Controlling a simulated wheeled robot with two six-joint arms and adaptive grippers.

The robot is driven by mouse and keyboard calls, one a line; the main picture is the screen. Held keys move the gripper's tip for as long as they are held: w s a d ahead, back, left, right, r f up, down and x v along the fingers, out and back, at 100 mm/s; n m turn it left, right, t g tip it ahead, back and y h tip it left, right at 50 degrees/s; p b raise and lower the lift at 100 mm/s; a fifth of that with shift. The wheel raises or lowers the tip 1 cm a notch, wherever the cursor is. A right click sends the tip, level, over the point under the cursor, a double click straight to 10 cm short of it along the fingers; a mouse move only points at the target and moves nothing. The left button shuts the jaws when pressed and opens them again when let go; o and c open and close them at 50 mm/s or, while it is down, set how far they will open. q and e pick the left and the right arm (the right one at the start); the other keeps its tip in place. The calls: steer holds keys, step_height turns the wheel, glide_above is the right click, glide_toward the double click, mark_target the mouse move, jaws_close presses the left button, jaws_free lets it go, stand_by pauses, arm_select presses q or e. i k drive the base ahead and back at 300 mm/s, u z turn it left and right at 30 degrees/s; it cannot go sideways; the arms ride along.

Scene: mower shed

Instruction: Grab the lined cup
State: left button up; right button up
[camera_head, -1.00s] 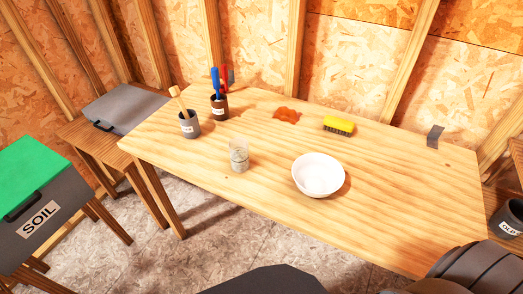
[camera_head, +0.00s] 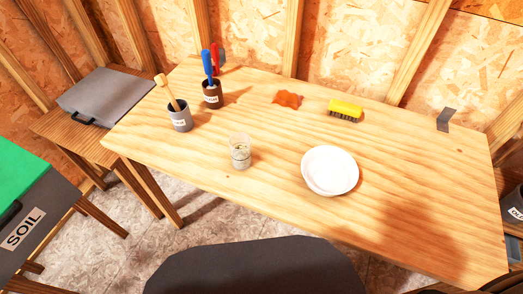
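A clear cup with markings on its side (camera_head: 240,152) stands upright on the wooden table (camera_head: 270,195), left of the middle and close to the front edge. It appears to be the lined cup; the fine detail of its marks is too small to read. Nothing touches it. Neither of my grippers shows in the head view, so their state is hidden.
A white bowl (camera_head: 330,171) stands right of the cup. A yellow brush (camera_head: 345,109) and orange patch (camera_head: 288,100) lie farther back.

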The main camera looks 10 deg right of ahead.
mark_target(240, 143)
steer(key=u, duration=1.25)
steer(key=k, duration=0.9)
steer(key=u, duration=0.2)
